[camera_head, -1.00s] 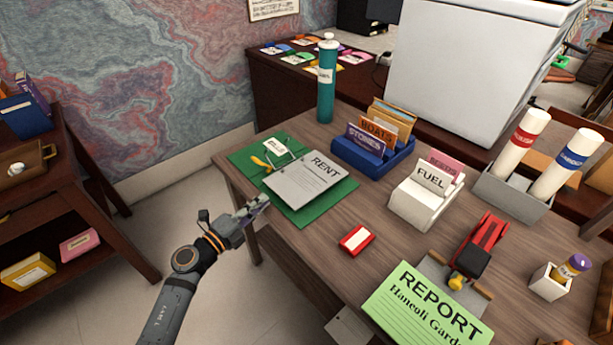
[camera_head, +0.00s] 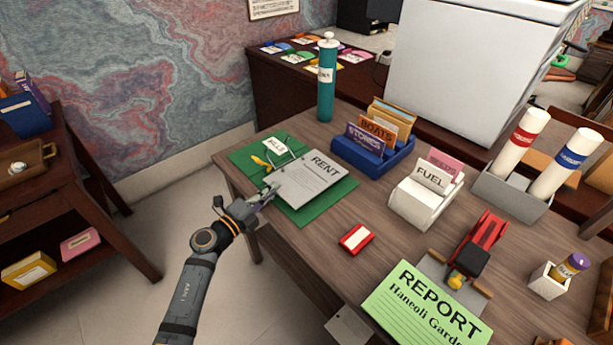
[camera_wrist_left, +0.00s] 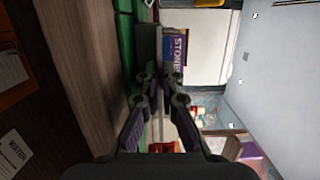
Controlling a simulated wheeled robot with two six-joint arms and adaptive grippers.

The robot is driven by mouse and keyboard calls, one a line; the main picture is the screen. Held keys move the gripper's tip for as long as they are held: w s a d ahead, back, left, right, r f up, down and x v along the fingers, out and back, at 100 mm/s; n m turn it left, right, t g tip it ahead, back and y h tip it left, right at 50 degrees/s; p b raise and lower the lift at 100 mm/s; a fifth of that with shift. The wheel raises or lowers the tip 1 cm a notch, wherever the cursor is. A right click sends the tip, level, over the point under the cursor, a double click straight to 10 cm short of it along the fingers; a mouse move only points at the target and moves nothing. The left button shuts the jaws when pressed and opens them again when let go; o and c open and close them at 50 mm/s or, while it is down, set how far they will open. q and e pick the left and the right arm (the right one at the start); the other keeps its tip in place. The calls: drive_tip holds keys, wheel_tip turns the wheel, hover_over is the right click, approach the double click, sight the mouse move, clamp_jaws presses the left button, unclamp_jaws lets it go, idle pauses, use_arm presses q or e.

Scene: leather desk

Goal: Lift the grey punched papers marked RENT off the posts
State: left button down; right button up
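The grey punched papers marked RENT (camera_head: 310,183) lie on the green folder (camera_head: 312,213) at the desk's left corner. The thin metal posts (camera_head: 287,151) stand at the papers' upper-left edge, beside a white BILLS label (camera_head: 275,146) and a yellow lever (camera_head: 261,161). My left gripper (camera_head: 268,193) is at the left corner of the papers. In the left wrist view its fingers (camera_wrist_left: 161,80) are apart, around what looks like the papers' edge (camera_wrist_left: 148,45); contact cannot be made out. My right gripper is not in view.
A white FUEL holder (camera_head: 418,207) is to the right. A red-and-white box (camera_head: 356,239) lies in front. Open floor is left of the desk.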

use_arm(q)
drive_tip(key=shift+r, duration=0.15)
wheel_tip(320, 180, up, 10)
drive_tip(key=p, duration=0.4)
